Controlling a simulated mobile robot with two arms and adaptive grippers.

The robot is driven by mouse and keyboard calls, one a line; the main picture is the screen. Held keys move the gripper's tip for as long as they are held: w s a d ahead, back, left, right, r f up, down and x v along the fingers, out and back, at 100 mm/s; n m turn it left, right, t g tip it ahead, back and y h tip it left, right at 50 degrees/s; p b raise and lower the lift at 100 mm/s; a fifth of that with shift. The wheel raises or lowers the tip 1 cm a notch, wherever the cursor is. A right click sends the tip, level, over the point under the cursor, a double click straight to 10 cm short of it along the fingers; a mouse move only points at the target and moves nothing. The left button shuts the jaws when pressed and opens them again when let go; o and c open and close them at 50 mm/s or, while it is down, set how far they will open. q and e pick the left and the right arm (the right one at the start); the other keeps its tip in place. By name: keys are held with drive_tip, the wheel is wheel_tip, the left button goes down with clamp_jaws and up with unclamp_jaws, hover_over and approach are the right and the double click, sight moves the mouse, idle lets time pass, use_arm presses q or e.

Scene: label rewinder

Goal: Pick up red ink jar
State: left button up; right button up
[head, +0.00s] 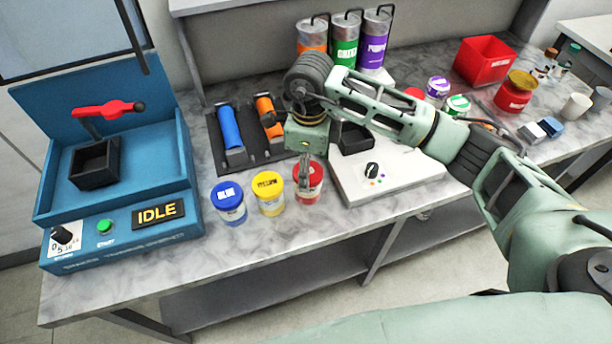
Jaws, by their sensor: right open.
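The red ink jar (311,194) stands upright at the right end of a row of three jars near the table's front edge. Its red lid is partly covered by my right gripper (305,178). The gripper points down from above, its fingers at the jar's lid and upper side. It is open; whether the fingers touch the jar cannot be told. A yellow jar (269,194) and a blue jar (229,202) stand to its left. My left gripper does not show.
A blue machine (120,228) reading IDLE stands at left. A white device (387,188) with a knob is just right of the red jar. Behind are a black tray with blue and orange rollers (232,130), and tall canisters (345,50). A red bin (484,62) stands back right.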

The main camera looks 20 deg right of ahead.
drive_tip(key=f, duration=0.1)
drive_tip(key=p, duration=0.1)
drive_tip(key=f+p, duration=0.1)
drive_tip(key=shift+s+a+f, duration=0.25)
drive_tip(key=shift+s+f, duration=0.1)
drive_tip(key=shift+w+f+p, duration=0.25)
drive_tip(key=shift+f+p, duration=0.25)
drive_tip(key=shift+f, duration=0.9)
drive_tip(key=c, duration=0.9)
drive_tip(key=shift+r, duration=0.1)
drive_tip(key=c, duration=0.6)
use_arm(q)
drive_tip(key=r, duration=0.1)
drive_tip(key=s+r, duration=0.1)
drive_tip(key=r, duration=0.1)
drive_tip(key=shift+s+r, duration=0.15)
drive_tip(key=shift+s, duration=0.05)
use_arm(e)
drive_tip(key=shift+c, duration=0.2)
